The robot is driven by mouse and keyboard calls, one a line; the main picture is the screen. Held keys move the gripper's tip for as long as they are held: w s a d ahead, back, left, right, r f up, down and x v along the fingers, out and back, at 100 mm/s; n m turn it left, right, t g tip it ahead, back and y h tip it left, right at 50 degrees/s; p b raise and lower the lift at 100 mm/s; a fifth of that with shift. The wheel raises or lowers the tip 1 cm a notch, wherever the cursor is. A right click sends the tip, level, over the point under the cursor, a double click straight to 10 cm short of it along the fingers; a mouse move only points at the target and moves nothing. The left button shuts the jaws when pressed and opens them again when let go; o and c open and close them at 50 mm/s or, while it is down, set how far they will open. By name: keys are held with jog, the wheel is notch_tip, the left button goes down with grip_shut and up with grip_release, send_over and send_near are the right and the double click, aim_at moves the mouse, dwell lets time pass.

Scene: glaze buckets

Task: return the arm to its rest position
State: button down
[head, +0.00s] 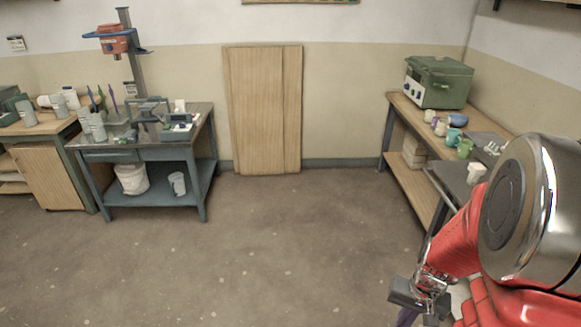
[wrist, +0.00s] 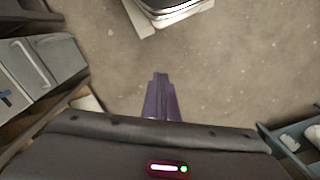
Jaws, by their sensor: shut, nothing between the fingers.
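My gripper (wrist: 160,80) shows in the wrist view with its two purple fingers together and nothing between them. Bare floor lies beyond the fingertips. In the head view, my red and silver arm fills the lower right. The gripper (head: 407,318) hangs at its end by the bottom edge, partly cut off, pointing down over the floor. It touches nothing that I can see.
A wooden bench (head: 412,168) with a green kiln (head: 438,83) and several cups stands at right, partly behind my arm. A blue-grey workbench (head: 140,154) with a drill press stands at left. A wooden panel (head: 262,110) leans on the back wall. The middle floor is clear.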

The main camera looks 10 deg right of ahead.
jog(key=s+a+r+n+t, duration=0.2)
jog(key=a+r+n, duration=0.1)
jog(key=a+r, duration=0.6)
jog(key=s+a+r+n+t, duration=0.2)
jog(key=a+r, duration=0.7)
jog(key=r, duration=0.7)
jog(key=shift+r+n+t+h, duration=0.3)
jog(key=shift+n+t, duration=0.3)
jog(key=shift+n, duration=0.1)
